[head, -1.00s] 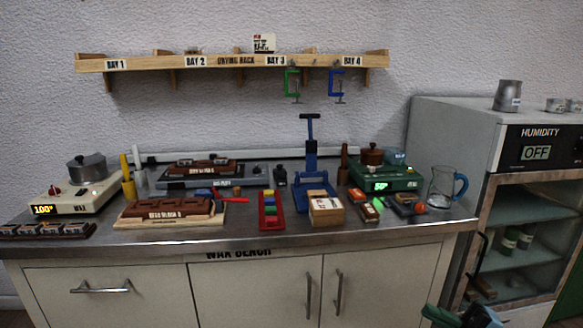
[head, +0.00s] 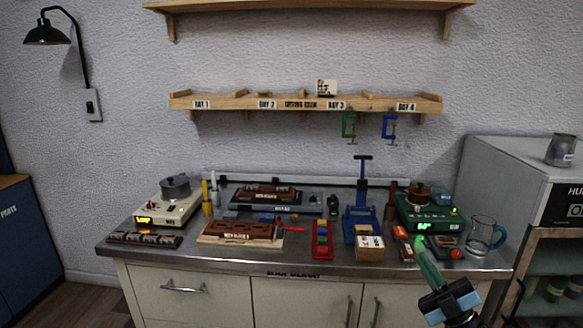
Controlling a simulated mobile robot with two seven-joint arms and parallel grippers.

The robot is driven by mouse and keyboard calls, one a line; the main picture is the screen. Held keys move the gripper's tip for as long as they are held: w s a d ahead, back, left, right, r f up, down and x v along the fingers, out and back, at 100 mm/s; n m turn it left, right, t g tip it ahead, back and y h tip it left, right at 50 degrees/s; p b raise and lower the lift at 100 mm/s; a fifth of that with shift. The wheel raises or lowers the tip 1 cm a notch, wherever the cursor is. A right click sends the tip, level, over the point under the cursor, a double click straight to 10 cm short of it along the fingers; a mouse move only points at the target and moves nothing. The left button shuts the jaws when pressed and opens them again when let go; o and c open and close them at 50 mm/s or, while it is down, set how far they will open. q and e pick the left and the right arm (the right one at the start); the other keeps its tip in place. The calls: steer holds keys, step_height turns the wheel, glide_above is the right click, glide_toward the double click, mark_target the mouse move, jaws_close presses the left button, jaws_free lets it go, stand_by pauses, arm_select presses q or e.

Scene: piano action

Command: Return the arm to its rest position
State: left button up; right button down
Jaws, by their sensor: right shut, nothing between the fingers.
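My right gripper (head: 420,245) shows at the lower right in the head view. Its green fingers point up toward the front right part of the wax bench (head: 330,268). The fingers are together and nothing shows between them. From this view I cannot tell how far it is above or in front of the bench edge. My left gripper is not in view.
A hot plate with a pot (head: 175,188) stands at the bench's left. A blue press (head: 361,205), wooden box (head: 370,248), green scale (head: 428,216) and glass jug (head: 484,236) stand toward the right. The humidity cabinet (head: 510,170) is at far right. A drying rack (head: 305,102) hangs above.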

steer(key=w+d+f+m+g+h, duration=0.3)
steer(key=d+f+m+h, duration=0.2)
steer(key=f+m+h, duration=0.35)
steer(key=w+d+f+m+g+h, duration=0.35)
steer(key=d+f+m+h, duration=0.3)
steer(key=f+h, duration=0.25)
steer(key=s+a+f+g+y, duration=0.1)
steer(key=s+a+f, duration=0.5)
steer(key=s+f, duration=0.3)
steer(key=s+a+f+g+y, duration=0.1)
steer(key=s+a+f+y, duration=0.1)
steer(key=s+a+f, duration=0.65)
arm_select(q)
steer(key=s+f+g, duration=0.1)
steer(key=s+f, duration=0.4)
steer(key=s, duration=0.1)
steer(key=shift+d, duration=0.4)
arm_select(e)
steer(key=s+a+f+g, duration=0.1)
steer(key=s+a, duration=0.1)
steer(key=s, duration=1.2)
steer(key=s+a+f+m+g, duration=0.1)
steer(key=s+a+g, duration=0.1)
steer(key=s, duration=1.1)
steer(key=shift+s+a+m+y, duration=0.3)
steer(key=shift+s+a+y, duration=0.1)
steer(key=shift+a+y, duration=0.05)
steer(key=shift+f+g, duration=0.1)
steer(key=shift+g, duration=0.15)
